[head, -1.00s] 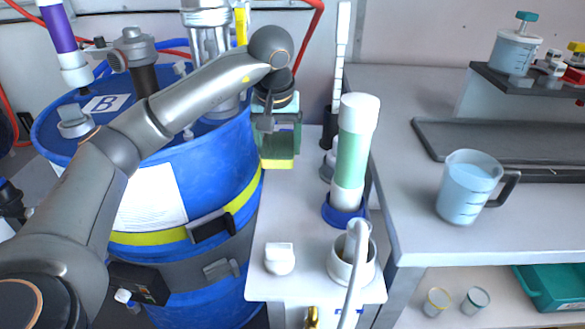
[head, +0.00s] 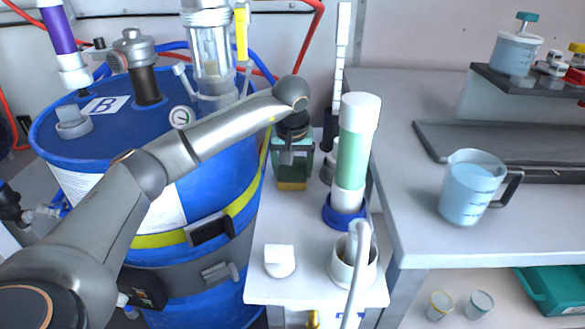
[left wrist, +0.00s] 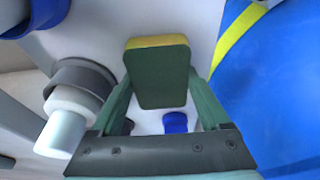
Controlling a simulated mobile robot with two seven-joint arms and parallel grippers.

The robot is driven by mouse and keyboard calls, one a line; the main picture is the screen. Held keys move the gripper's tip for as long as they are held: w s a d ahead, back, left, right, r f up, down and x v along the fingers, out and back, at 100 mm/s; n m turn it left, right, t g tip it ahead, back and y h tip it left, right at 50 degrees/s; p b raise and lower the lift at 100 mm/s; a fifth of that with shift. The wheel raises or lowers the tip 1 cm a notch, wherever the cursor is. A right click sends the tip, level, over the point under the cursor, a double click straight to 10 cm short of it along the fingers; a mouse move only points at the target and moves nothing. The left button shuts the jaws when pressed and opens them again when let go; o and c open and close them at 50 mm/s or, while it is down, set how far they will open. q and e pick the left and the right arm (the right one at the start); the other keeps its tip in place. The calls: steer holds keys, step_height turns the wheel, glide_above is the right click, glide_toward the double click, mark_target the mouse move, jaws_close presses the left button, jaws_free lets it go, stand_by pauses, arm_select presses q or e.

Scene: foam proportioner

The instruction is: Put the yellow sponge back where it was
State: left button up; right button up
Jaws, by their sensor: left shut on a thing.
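The yellow sponge (head: 292,185) is between the fingers of my left gripper (head: 292,172), over the back of the narrow white bench between the blue drum and the green-filled cylinder. In the left wrist view the sponge (left wrist: 158,75) shows a dark green pad face with a yellow layer along its upper edge. The teal fingers of my left gripper (left wrist: 160,84) are shut on its two sides. I cannot tell whether the sponge touches the bench. My right gripper is not in view.
The blue drum (head: 230,180) stands close on the left. The green-filled cylinder (head: 351,155) in its blue base stands close on the right. A small white block (head: 279,261) and a white cup with a hose (head: 345,265) are at the bench front.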

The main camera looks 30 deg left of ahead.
mark_target(292, 177)
arm_select(q)
steer(key=shift+f, duration=0.15)
steer(key=o, duration=1)
steer(key=shift+o, duration=0.2)
steer(key=p+v, duration=0.2)
steer(key=v, duration=1)
steer(key=shift+r, duration=0.2)
